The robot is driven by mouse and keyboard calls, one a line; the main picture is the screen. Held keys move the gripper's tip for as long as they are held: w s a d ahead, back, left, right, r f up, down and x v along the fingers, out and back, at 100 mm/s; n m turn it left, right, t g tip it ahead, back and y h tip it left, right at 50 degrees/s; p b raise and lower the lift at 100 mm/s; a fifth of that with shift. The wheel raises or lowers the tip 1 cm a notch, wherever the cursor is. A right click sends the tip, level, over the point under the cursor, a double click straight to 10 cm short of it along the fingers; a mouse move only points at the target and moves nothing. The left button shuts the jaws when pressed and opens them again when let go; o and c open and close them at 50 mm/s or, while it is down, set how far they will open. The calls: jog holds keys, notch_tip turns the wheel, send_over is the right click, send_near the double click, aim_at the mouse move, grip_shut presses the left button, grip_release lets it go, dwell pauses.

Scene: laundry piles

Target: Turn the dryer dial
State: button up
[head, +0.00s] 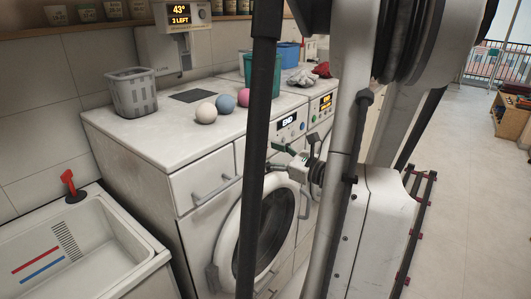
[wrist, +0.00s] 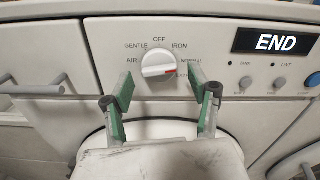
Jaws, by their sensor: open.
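The dryer dial (wrist: 158,64) is a round white knob on the white control panel in the wrist view. Labels around it read AIR, GENTLE, OFF, IRON, NORMAL and a partly covered EXTRA. A red mark on the dial's right side points towards EXTRA. My gripper (wrist: 160,88) is open, its green-padded fingers to the left and right of the dial with a gap on each side. It holds nothing. In the head view my gripper (head: 291,156) is at the front of the machines, and the dial cannot be made out there.
A display (wrist: 275,41) reading END and small buttons (wrist: 246,83) are right of the dial. A round door (head: 268,235) is below the panel. A grey basket (head: 134,93) and several balls (head: 206,113) sit on top. A sink (head: 80,250) stands at left.

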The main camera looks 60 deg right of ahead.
jog(key=shift+w, duration=0.8)
jog(key=c, duration=1.2)
jog(key=shift+o, duration=0.2)
jog(key=shift+d+r+n+b, duration=0.1)
jog(key=shift+n+b, duration=1)
jog(key=shift+n, duration=2.8)
jog(key=shift+d+r+n+b, duration=0.1)
jog(key=shift+n+b, duration=1)
jog(key=shift+n, duration=2.8)
